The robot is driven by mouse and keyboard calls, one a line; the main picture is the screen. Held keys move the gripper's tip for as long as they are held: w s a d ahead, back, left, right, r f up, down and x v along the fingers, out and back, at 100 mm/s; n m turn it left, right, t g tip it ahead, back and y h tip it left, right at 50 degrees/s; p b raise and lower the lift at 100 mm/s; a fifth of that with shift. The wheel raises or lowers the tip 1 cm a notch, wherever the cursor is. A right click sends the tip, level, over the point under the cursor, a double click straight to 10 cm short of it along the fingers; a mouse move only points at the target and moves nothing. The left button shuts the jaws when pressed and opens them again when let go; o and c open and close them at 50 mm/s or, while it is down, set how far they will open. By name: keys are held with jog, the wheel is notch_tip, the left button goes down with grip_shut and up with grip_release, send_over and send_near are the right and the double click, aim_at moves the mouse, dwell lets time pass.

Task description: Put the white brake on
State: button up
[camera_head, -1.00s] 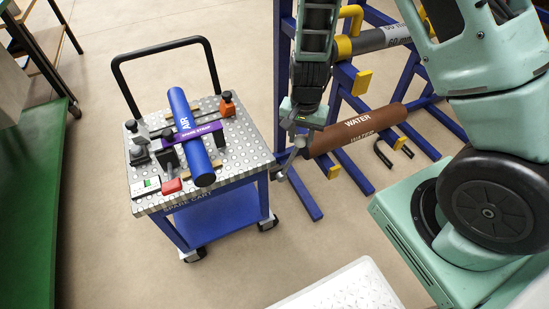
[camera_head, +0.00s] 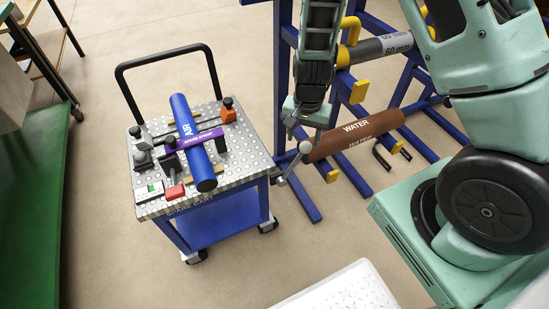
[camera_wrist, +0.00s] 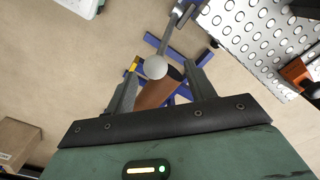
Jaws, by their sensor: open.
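The white brake shows as a grey lever with a white ball knob (camera_wrist: 155,67) at its end in the wrist view. In the head view its knob (camera_head: 305,147) is just below my gripper (camera_head: 304,130), at the near end of the brown WATER pipe. My gripper (camera_wrist: 162,84) is open and empty. In the wrist view the knob lies between the two fingers, near their tips; I cannot tell whether either finger touches it. The lever runs up and right from the knob in that view. Its pivot is unclear.
The blue pipe stand (camera_head: 356,178) holds the brown WATER pipe (camera_head: 355,135) and a grey pipe (camera_head: 385,45). The spare cart (camera_head: 240,168) on the left carries a blue AIR pipe (camera_head: 192,140). A green bench (camera_head: 45,180) stands far left. Floor is clear between bench and cart.

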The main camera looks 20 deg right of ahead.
jog(key=shift+r+p, duration=1.7)
jog(key=shift+r, duration=0.35)
jog(key=shift+a+r, duration=0.15)
jog(key=s+a+r+n+y+p, duration=0.15)
jog(key=s+a+r+n, duration=0.25)
jog(key=a+r, duration=0.4)
jog(key=s+a+r+n+y+p, duration=0.1)
jog(key=s+a+r+n+p, duration=0.3)
jog(key=r, duration=0.6)
jog(key=s+a+r+n+h+p, duration=0.2)
jog(key=s+a+r+n, duration=0.1)
jog(key=s+r+n, duration=0.5)
jog(key=s+r, duration=0.3)
jog(key=s, duration=0.1)
jog(key=shift+a, duration=0.15)
